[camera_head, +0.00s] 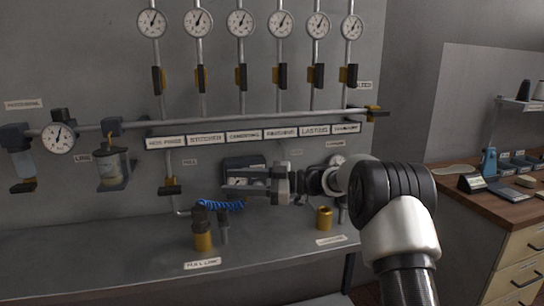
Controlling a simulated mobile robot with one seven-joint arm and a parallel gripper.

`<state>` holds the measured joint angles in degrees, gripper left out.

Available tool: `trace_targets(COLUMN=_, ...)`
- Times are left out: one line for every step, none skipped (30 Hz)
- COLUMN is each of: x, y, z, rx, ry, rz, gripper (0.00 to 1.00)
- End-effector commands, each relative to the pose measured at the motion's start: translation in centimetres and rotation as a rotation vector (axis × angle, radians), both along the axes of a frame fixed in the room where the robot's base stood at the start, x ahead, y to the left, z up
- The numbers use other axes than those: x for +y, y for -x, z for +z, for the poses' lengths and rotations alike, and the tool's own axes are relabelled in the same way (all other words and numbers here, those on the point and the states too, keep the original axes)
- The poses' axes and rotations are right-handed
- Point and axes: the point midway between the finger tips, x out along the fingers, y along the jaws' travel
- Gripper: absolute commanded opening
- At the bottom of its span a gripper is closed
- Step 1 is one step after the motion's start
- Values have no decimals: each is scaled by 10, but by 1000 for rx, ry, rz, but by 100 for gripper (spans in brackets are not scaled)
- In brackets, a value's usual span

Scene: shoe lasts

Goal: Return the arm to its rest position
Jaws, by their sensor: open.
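My arm rises from the lower right and reaches left over the grey metal bench. My gripper (232,182) is open, with no object seen between its fingers. It is above the back of the bench, in front of a dark box-like part on the wall panel. The arm's white and black links hide part of the panel and the bench's right end.
A brass fitting with a dark top (203,236) and a brass cup (324,217) stand on the bench (120,260). A blue coiled hose (222,206) lies behind. Pipes with several gauges line the panel. A wooden workbench (515,211) stands right. The bench's left is clear.

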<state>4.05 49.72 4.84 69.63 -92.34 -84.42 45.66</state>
Motion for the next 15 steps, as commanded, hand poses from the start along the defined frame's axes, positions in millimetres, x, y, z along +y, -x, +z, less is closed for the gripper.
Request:
trace_targets(x=-1, y=-11, z=29, rx=-42, ry=0, rz=-97, gripper=43)
trace_targets(x=-3, y=-20, z=44, rx=-63, ry=1, rz=-165, gripper=43)
trace_targets(x=-9, y=-30, z=66, rx=-91, ry=3, rz=-264, gripper=43)
trace_targets(x=-15, y=-38, z=82, rx=-109, ry=6, rz=-343, gripper=43)
trace_targets(x=-23, y=-44, z=98, rx=-125, ry=11, rz=-425, gripper=43)
trace_targets(x=-36, y=-50, z=119, rx=-139, ry=19, rz=-536, gripper=43)
trace_targets(x=-48, y=-52, z=133, rx=-144, ry=26, rz=-619, gripper=43)
trace_targets(x=-61, y=-53, z=145, rx=-145, ry=36, rz=-701, gripper=43)
trace_targets(x=-80, y=-52, z=159, rx=-140, ry=51, rz=-809, gripper=43)
trace_targets(x=-95, y=-48, z=168, rx=-130, ry=63, rz=-886, gripper=43)
trace_targets(x=-111, y=-42, z=174, rx=-116, ry=78, rz=-963, gripper=43)
trace_targets(x=-132, y=-32, z=181, rx=-89, ry=99, rz=-1061, gripper=43)
trace_targets(x=-148, y=-22, z=183, rx=-64, ry=118, rz=-1131, gripper=43)
trace_targets(x=-164, y=-9, z=184, rx=-34, ry=135, rz=-1198, gripper=43)
trace_targets(x=-185, y=10, z=181, rx=14, ry=162, rz=-1281, gripper=43)
